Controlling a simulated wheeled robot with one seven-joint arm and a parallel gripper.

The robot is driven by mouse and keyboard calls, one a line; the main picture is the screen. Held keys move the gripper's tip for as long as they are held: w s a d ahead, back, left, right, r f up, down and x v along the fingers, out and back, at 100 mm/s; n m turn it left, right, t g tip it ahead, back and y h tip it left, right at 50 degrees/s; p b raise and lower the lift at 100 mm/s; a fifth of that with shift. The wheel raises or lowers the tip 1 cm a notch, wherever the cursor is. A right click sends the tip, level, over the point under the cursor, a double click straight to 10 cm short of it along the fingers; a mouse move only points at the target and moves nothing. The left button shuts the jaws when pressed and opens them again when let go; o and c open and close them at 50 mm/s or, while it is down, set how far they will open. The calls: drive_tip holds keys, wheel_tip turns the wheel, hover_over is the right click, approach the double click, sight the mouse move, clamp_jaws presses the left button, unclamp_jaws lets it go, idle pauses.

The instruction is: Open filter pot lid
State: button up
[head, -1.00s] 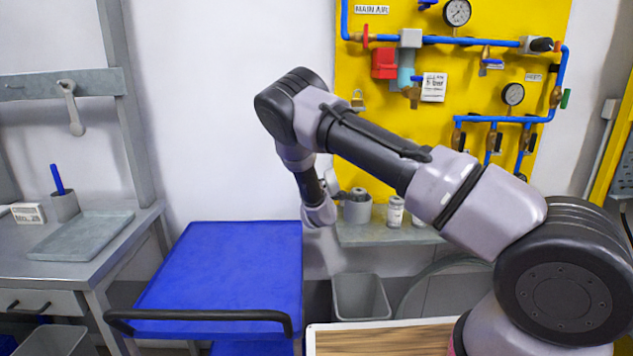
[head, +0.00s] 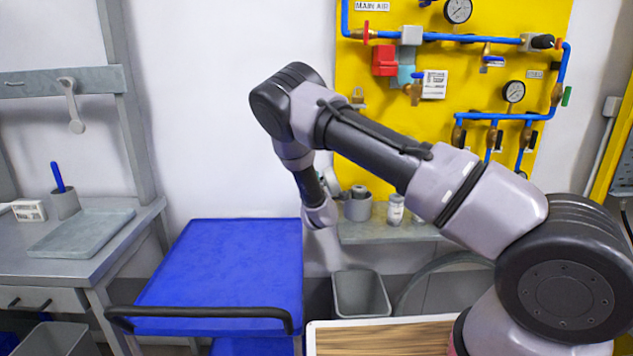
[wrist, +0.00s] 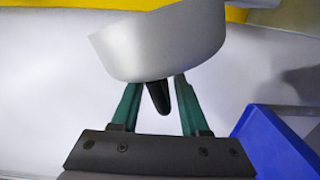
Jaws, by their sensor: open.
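A silver, round-sided vessel (wrist: 160,42), which looks like the filter pot, fills the upper middle of the wrist view. A dark knob or handle (wrist: 158,97) sticks out from it toward my gripper. My gripper (wrist: 155,84) is open, with one green finger on each side of the dark handle and gaps showing beside it. In the head view, a small grey pot (head: 357,210) stands on the shelf, just right of my wrist; I cannot tell if it is the same vessel. My fingers are mostly hidden there.
The grey shelf (head: 385,233) carries small jars (head: 395,210) under the yellow pipe board (head: 430,140). A blue cart (head: 225,270) stands to the left, with a grey bin (head: 360,294) below the shelf. The wall above the cart is clear.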

drive_tip(key=s, duration=0.9)
